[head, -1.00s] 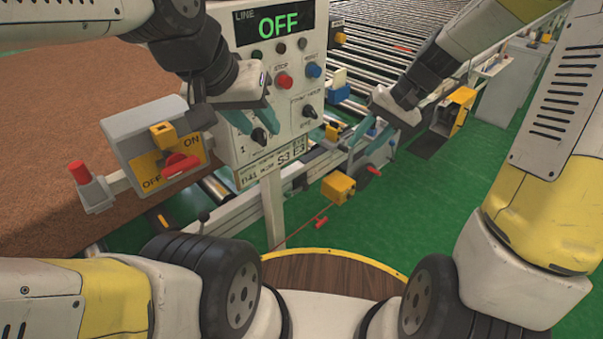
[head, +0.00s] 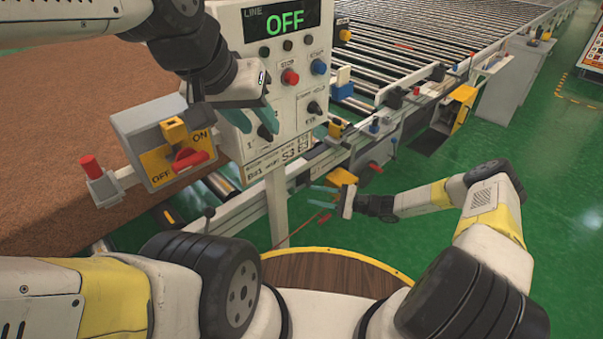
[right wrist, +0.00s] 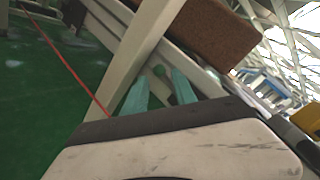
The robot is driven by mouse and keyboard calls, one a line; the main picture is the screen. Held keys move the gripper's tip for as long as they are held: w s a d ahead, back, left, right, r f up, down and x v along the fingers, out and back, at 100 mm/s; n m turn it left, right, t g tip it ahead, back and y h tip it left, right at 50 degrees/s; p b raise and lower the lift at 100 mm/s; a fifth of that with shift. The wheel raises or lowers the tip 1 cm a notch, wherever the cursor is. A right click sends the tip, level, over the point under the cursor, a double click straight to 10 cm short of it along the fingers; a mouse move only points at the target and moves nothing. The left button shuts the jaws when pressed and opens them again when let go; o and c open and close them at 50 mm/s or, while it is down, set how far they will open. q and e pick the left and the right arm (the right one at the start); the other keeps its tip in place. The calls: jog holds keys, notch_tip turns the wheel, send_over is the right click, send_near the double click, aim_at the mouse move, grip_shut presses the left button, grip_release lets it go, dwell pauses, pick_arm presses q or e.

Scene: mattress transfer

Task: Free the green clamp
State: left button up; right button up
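I cannot make out the green clamp for certain. My right gripper (head: 322,196) is low in front of the conveyor's near side, beside a yellow box (head: 343,178). Its teal fingers are apart, with nothing seen held; they also show in the right wrist view (right wrist: 160,82). My left gripper (head: 262,122) has its teal fingers apart at a dark knob (head: 267,132) on the control panel. I cannot tell whether they touch it.
The control panel (head: 285,48) reads LINE OFF. A switch box (head: 166,145) with a red handle stands left of it, before the brown mattress (head: 60,130). A red cord with a red handle (head: 325,217) hangs below the rail. The green floor (head: 410,260) at right is clear.

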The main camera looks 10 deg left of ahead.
aim_at(299, 188)
jog(key=w+a+f, duration=0.1)
jog(key=a, duration=0.7)
jog(key=shift+w+m+t, duration=0.3)
jog(key=shift+m, duration=0.1)
jog(key=shift+f, duration=0.1)
grip_shut()
dwell(1.0)
